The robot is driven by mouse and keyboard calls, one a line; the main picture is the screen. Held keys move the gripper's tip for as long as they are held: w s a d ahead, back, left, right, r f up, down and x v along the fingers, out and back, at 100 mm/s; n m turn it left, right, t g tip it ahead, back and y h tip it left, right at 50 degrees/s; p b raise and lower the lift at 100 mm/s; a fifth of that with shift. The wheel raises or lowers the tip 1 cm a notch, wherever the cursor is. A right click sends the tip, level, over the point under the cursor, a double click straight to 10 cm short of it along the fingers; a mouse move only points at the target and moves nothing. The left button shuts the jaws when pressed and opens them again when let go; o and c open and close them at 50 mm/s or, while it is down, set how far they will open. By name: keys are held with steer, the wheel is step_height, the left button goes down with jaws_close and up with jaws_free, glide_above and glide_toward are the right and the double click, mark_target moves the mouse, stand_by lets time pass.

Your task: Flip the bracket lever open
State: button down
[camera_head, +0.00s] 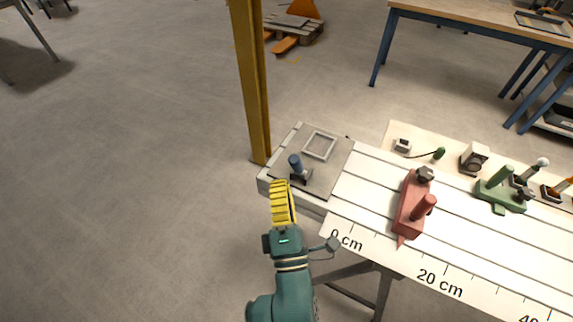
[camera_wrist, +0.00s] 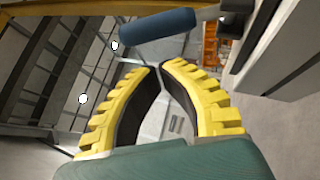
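A bracket with a dark base (camera_head: 303,177) stands on the dark plate at the left end of the bench. Its lever is a short blue cylinder (camera_head: 294,161), which leans up and to the left in the head view. In the wrist view the blue lever (camera_wrist: 158,32) lies across the top, just beyond my fingertips and apart from them. My gripper (camera_head: 280,183) is just below and left of the bracket in the head view. In the wrist view its yellow ribbed fingers (camera_wrist: 160,66) come together at the tips, with nothing held between them.
A square grey frame (camera_head: 319,145) lies on the plate behind the bracket. A yellow post (camera_head: 250,80) rises behind the bench's left corner. A red clamp (camera_head: 411,206) and a green clamp (camera_head: 499,192) stand to the right on the white slatted bench. Open floor lies left.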

mark_target(298, 166)
steer(key=shift+w+d+r+p, duration=0.35)
steer(key=shift+w+d, duration=0.2)
steer(key=shift+w, duration=0.15)
steer(key=shift+r, duration=0.15)
steer(key=p, duration=0.2)
steer(key=shift+w+d+r+m+g+p, duration=0.1)
steer(key=shift+w+r+m+g+p, duration=0.1)
steer(key=shift+m+g+p, duration=0.1)
